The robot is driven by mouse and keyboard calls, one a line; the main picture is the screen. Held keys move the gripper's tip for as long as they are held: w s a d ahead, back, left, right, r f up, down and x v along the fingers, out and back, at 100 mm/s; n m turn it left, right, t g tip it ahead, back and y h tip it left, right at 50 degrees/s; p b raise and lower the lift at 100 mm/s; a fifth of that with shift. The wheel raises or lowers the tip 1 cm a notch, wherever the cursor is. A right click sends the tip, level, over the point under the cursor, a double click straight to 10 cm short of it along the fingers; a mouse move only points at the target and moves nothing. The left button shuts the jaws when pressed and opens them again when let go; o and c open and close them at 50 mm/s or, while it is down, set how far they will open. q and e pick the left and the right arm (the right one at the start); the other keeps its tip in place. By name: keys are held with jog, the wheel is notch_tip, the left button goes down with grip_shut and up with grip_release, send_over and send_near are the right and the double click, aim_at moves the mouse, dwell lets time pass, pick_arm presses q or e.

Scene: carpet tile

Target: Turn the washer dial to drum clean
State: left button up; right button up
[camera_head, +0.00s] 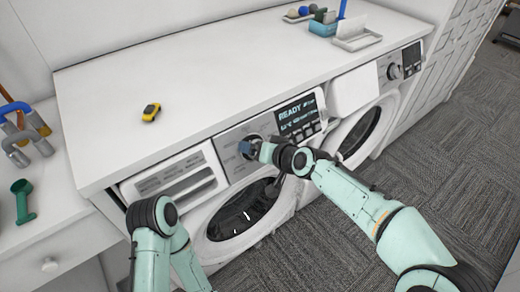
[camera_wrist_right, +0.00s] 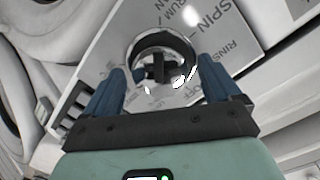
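The washer dial (camera_wrist_right: 160,52) is a round chrome-rimmed knob on a silver panel with printed labels, including SPIN, RINSE and OFF; a label starting DRUM is partly visible. In the head view the washer (camera_head: 190,180) has a lit display (camera_head: 298,114) reading READY. My right gripper (camera_head: 254,148) is at the dial and covers much of it there. In the right wrist view its two blue fingers (camera_wrist_right: 162,72) are spread, one on each side of the dial; I cannot tell whether they touch it. My left arm is at lower left, its gripper out of view.
A white counter (camera_head: 200,75) runs above the machines with a yellow item (camera_head: 151,112) on it. A second machine with its own dial (camera_head: 394,71) stands to the right. Carpet tile (camera_head: 440,150) lies in front. A side surface with a green object (camera_head: 23,201) is at left.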

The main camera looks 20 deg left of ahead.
jog(key=v, duration=1.3)
jog(key=shift+s, duration=0.15)
jog(key=shift+d+r, duration=0.1)
